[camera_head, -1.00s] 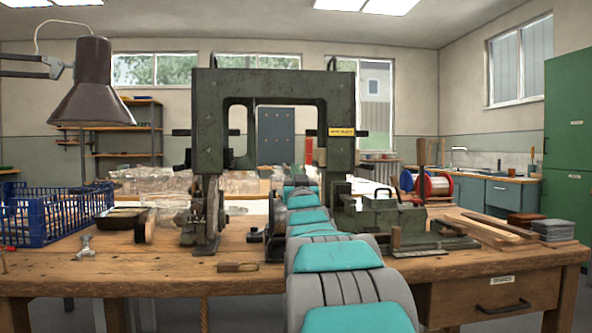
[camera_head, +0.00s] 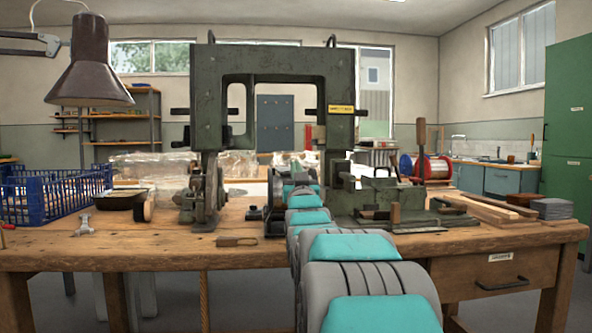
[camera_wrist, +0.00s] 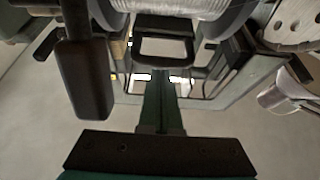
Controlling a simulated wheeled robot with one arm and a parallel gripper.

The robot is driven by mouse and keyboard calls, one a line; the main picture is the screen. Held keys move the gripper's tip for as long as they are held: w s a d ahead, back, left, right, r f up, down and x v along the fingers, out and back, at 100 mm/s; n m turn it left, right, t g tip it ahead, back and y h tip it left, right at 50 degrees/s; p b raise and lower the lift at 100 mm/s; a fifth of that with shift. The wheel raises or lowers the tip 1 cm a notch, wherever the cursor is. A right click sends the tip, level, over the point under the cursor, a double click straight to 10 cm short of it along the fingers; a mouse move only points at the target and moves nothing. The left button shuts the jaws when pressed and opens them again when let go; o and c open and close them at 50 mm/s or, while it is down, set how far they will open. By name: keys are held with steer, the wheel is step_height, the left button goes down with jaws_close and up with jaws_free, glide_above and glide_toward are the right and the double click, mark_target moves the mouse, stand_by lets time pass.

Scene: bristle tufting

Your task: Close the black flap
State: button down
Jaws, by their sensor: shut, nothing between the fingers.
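In the wrist view my gripper (camera_wrist: 160,80) reaches up from a dark mounting plate, its two dark fingers shut together and empty. A black frame-like piece (camera_wrist: 166,64) lies just beyond the fingertips. It may be the black flap, but I cannot tell for sure, nor whether the fingers touch it. In the head view my grey and teal arm reaches into the green machine (camera_head: 338,130) on the bench. Its links hide the gripper there, and I cannot make out the flap.
A black rounded part (camera_wrist: 85,80) stands left of the fingers. The wooden bench (camera_head: 130,255) holds a blue crate (camera_head: 50,198), a loose wooden-handled tool (camera_head: 237,241) and wooden strips (camera_head: 490,207). A lamp (camera_head: 90,70) hangs at left. The bench's front left is mostly clear.

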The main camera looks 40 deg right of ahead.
steer(key=v, duration=0.8)
stand_by(0.7)
steer(key=shift+f, duration=0.15)
